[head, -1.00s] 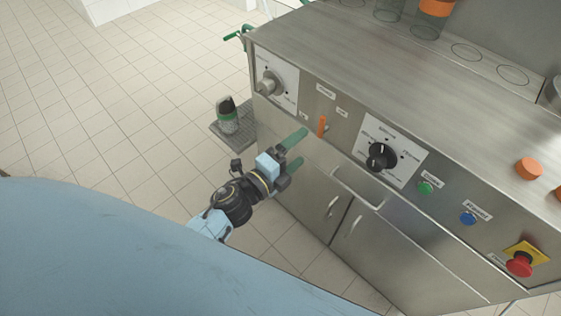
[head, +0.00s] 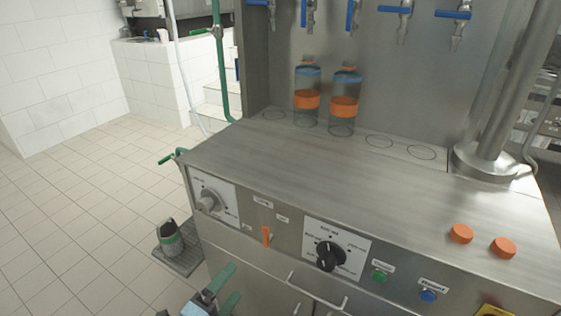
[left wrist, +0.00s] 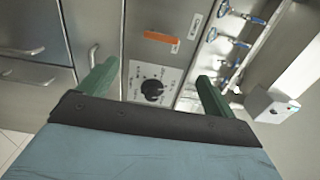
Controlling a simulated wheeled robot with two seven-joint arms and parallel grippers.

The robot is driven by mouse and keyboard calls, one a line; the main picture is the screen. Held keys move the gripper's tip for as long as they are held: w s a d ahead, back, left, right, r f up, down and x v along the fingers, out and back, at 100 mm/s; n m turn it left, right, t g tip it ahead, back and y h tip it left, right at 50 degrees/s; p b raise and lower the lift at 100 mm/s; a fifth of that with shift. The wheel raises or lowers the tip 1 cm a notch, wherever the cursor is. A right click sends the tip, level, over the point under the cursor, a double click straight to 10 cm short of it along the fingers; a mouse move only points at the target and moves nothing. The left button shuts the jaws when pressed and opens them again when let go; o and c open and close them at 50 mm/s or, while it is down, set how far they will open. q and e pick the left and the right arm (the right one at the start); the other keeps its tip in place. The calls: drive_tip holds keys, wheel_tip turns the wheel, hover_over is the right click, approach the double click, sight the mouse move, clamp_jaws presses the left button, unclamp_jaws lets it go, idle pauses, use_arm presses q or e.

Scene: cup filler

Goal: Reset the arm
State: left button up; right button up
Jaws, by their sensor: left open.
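My left gripper (head: 222,290) shows at the bottom edge of the head view, with its two green fingers apart and nothing between them. It is in front of the steel machine's front panel, below the orange lever (head: 267,236). In the left wrist view the open green fingers (left wrist: 155,84) frame the black dial (left wrist: 152,90) on its white plate, with the orange lever (left wrist: 161,38) beyond. The fingers appear apart from the panel. The rest of my left arm is mostly out of the head view. My right gripper is not in view.
The steel counter (head: 300,165) carries two clear containers with orange bands (head: 307,98) (head: 344,104) and two orange caps (head: 461,233) (head: 504,247). Blue-handled taps (head: 353,15) hang above. The tiled floor (head: 75,220) is open.

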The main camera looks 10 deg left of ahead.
use_arm(q)
drive_tip(key=s+a+f+n+g+y, duration=0.2)
drive_tip(key=s+f+n, duration=0.15)
drive_tip(key=f, duration=0.55)
drive_tip(key=s+a+f+n+g+y, duration=0.1)
drive_tip(key=s+a+f+n+g, duration=0.2)
drive_tip(key=f, duration=0.6)
drive_tip(key=s+f+n+g+y, duration=0.2)
drive_tip(key=s+f+n, duration=0.15)
drive_tip(key=f, duration=0.55)
drive_tip(key=s+a+f+n+g, duration=0.2)
drive_tip(key=s+f, duration=0.3)
drive_tip(key=s, duration=0.3)
drive_tip(key=s+a+f+n+g+y, duration=0.1)
drive_tip(key=s+f+n+g, duration=0.3)
drive_tip(key=s, duration=0.4)
drive_tip(key=s+a+f+n+g, duration=0.3)
drive_tip(key=s+f, duration=0.3)
drive_tip(key=s, duration=0.2)
drive_tip(key=shift+s+f+n+y, duration=0.2)
drive_tip(key=shift+s+n+y, duration=0.1)
drive_tip(key=shift+s, duration=0.1)
